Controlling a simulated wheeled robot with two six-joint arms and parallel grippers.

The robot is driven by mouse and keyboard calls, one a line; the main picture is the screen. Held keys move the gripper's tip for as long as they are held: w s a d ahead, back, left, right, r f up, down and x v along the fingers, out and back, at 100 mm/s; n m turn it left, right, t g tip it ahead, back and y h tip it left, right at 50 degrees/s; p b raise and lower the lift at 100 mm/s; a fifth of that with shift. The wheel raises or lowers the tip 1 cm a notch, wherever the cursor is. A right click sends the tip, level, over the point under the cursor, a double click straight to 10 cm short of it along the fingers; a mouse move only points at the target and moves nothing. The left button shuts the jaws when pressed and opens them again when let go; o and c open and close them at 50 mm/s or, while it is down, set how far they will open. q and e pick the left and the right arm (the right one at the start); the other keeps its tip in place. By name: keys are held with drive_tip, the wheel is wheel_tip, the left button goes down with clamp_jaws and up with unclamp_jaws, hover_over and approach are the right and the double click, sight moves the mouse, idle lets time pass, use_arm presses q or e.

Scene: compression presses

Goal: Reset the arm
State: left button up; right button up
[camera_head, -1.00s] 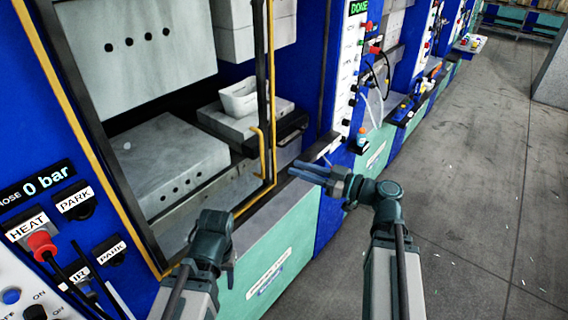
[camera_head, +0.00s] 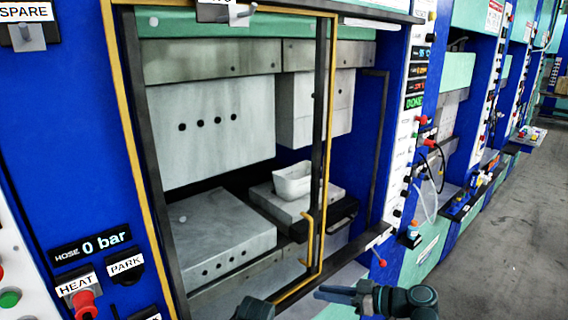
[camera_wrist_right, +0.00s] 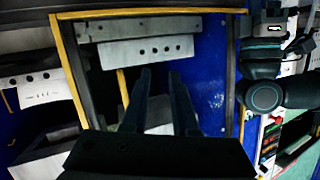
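My right gripper (camera_head: 335,293) reaches in from the bottom of the head view, its fingers pointing left in front of the press frame. In the right wrist view its two dark fingers (camera_wrist_right: 160,85) are apart with nothing held between them. Only a dark piece of my left arm (camera_head: 253,309) shows at the bottom edge of the head view; its fingers are out of the picture. The press (camera_head: 122,100) stands ahead with a yellow-edged frame. Inside, a white tray (camera_head: 293,181) sits on a grey block (camera_head: 318,205).
A large grey platen (camera_head: 205,235) fills the press's lower left. A panel at left reads 0 bar (camera_head: 80,249), with a red knob (camera_head: 84,304) below. More presses line the right side. Free grey floor (camera_head: 500,250) lies at the right.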

drive_tip(key=s+a+f+m+g+h+b, duration=0.1)
drive_tip(key=s+a+f+m+g+h, duration=0.1)
drive_tip(key=f, duration=0.4)
drive_tip(key=s+a+f+m+g+h+b, duration=0.1)
drive_tip(key=s+a+f+g+h, duration=0.2)
drive_tip(key=s+f+h, duration=0.2)
drive_tip(key=s+a+f+m+g+h+b, duration=0.1)
drive_tip(key=s+a+f+m+g+h, duration=0.1)
drive_tip(key=s+f+h, duration=0.2)
drive_tip(key=shift+a+f+m+g+h+b, duration=0.15)
drive_tip(key=shift+f+m+g+h+b, duration=0.2)
drive_tip(key=shift+f+h, duration=1.7)
drive_tip(key=shift+f+y, duration=0.45)
drive_tip(key=shift+y, duration=0.1)
